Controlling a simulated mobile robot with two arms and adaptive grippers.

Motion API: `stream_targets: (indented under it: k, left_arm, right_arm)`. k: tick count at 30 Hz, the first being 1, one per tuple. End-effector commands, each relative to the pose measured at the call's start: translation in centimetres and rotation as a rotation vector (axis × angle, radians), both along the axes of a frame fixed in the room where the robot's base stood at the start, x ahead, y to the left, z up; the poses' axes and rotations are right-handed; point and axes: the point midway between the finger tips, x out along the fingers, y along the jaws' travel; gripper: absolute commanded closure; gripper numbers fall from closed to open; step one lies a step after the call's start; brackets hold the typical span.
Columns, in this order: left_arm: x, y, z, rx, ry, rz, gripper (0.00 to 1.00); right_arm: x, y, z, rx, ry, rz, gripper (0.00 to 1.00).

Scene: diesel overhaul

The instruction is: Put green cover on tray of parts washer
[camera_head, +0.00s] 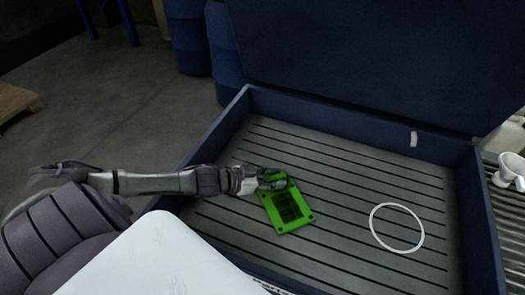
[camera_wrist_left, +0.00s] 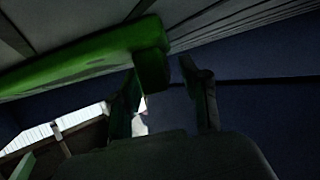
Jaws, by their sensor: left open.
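The green cover (camera_head: 287,212), a rectangular frame with a dark recessed middle and corner holes, lies on the slatted grey tray (camera_head: 345,175) of the blue parts washer (camera_head: 483,225). My left gripper (camera_head: 271,181) is at the cover's far edge, with its fingers open and not closed on it. In the left wrist view the green cover (camera_wrist_left: 80,62) reaches across the upper left, its end close to the fingers of my left gripper (camera_wrist_left: 168,90). Whether they touch cannot be told. My right gripper is not in view.
A thin white ring (camera_head: 397,228) shows on the tray right of the cover. The washer's raised walls surround the tray, and its dark blue lid (camera_head: 370,60) stands open behind. Blue drums (camera_head: 188,35) stand at the back left. The tray between cover and ring is clear.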

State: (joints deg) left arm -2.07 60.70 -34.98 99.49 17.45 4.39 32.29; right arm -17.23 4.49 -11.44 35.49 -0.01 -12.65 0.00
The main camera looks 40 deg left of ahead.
Motion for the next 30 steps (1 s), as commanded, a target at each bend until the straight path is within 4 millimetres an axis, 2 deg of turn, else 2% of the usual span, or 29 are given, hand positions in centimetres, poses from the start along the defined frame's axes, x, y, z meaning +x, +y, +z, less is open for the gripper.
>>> stream_targets:
  k: [10, 18, 24, 30]
  left_arm:
    - [-3.9, 2.2, 1.6, 0.002, 0.007, 0.0, 0.55]
    - [-7.1, 4.1, 3.3, 0.001, 0.007, 0.001, 0.55]
    - [-8.8, 5.1, 4.2, 0.0, 0.004, 0.001, 0.55]
    - [-9.4, 5.6, 4.5, 0.001, 0.001, 0.0, 0.55]
  right_arm:
    - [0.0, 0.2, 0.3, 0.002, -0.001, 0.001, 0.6]
    - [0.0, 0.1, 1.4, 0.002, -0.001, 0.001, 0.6]
    - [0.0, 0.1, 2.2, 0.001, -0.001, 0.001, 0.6]
    - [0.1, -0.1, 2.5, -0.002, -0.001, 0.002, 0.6]
